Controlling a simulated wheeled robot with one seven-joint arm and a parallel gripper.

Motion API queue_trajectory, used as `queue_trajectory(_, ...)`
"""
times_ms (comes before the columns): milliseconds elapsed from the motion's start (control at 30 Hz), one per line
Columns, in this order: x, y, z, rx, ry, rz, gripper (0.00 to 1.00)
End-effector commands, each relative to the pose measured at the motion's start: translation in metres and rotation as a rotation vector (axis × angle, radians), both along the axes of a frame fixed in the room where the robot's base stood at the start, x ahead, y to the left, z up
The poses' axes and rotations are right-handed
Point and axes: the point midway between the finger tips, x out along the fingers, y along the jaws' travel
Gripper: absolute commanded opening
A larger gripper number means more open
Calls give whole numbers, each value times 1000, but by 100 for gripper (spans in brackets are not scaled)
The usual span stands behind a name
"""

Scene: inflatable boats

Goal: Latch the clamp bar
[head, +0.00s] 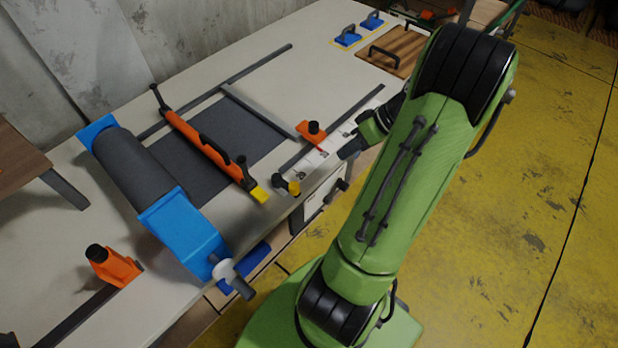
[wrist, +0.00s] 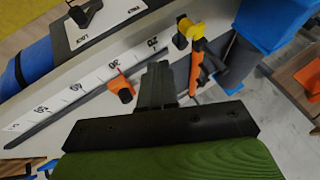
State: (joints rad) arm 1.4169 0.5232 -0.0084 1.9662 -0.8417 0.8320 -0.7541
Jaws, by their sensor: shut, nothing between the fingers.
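The orange clamp bar (head: 205,145) spans the dark grey sheet (head: 235,145), with a black post at its far end and a yellow tip (head: 258,193) at its near end. A small black and yellow latch piece (head: 289,186) sits at the table's near edge, right of the yellow tip. I cannot tell whether the bar presses on the sheet. In the wrist view the bar (wrist: 196,65) and a yellow part (wrist: 189,30) show beyond my fingers. My gripper (head: 349,152) is shut and empty, right of the latch piece near the table edge; its fingers also show in the wrist view (wrist: 158,75).
An orange stop (head: 311,134) with a black knob stands by a white ruler strip (head: 318,158), close to my gripper. A blue roll stand (head: 182,230) holds a dark roll (head: 140,165) at left. A wooden board (head: 397,50) lies at the back right.

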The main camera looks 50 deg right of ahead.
Motion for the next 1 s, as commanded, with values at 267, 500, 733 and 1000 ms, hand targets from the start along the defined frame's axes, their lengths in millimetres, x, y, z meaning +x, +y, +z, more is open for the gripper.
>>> queue_trajectory(267,-4,-5,-3,6,-16,-5,0)
queue_trajectory(500,4,2,-18,9,-14,-4,0)
queue_trajectory(733,27,22,-59,11,-14,-3,0)
queue_trajectory(1000,46,55,-85,7,-13,-3,0)
